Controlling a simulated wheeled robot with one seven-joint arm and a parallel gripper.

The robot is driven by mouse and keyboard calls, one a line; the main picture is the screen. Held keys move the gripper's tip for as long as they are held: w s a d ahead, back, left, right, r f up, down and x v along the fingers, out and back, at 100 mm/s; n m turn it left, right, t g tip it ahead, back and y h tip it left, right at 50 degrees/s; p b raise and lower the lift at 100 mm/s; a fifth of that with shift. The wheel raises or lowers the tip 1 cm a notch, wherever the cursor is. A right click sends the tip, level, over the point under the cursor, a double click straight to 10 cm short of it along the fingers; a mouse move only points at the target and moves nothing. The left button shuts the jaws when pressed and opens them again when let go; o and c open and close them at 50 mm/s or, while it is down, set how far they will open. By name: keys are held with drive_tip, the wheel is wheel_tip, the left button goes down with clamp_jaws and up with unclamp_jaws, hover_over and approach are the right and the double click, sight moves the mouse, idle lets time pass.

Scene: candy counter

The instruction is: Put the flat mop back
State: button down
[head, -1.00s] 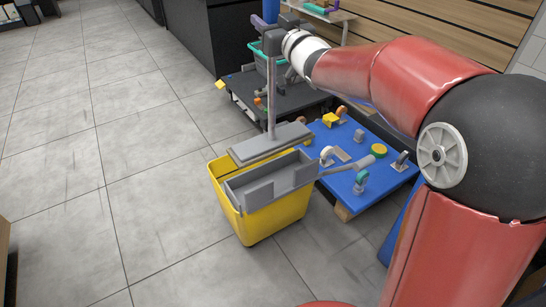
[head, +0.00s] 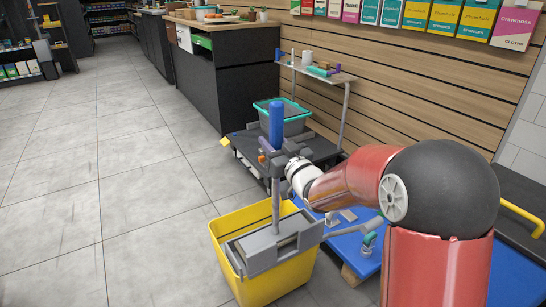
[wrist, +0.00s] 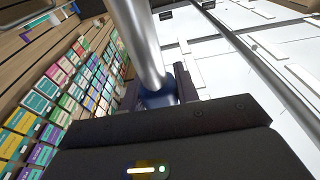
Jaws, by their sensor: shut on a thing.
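The flat mop (head: 276,200) stands upright, with a blue grip on top, a grey pole and a flat grey head. My gripper (head: 278,161) is shut on its pole just below the blue grip. In the wrist view, my gripper (wrist: 165,92) has a silver pole (wrist: 135,40) and a blue part close in front of it. The yellow bucket (head: 283,278) with a grey wringer stands below. The mop head overlaps the wringer in the head view; whether it rests there or hovers just above, I cannot tell.
A blue platform (head: 350,245) with small parts lies right of the bucket, partly behind my arm. A dark cart (head: 245,150) with a grey-green bin (head: 290,122) stands behind. A slatted wall (head: 400,75) bounds the right. The tiled floor (head: 120,200) at left is clear.

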drive_tip(key=shift+f, duration=1.95)
drive_tip(key=shift+f+b, duration=0.2)
drive_tip(key=shift+b, duration=0.15)
drive_tip(key=c, duration=1)
unclamp_jaws()
drive_tip(key=shift+c, duration=0.2)
drive_tip(key=shift+r, duration=0.15)
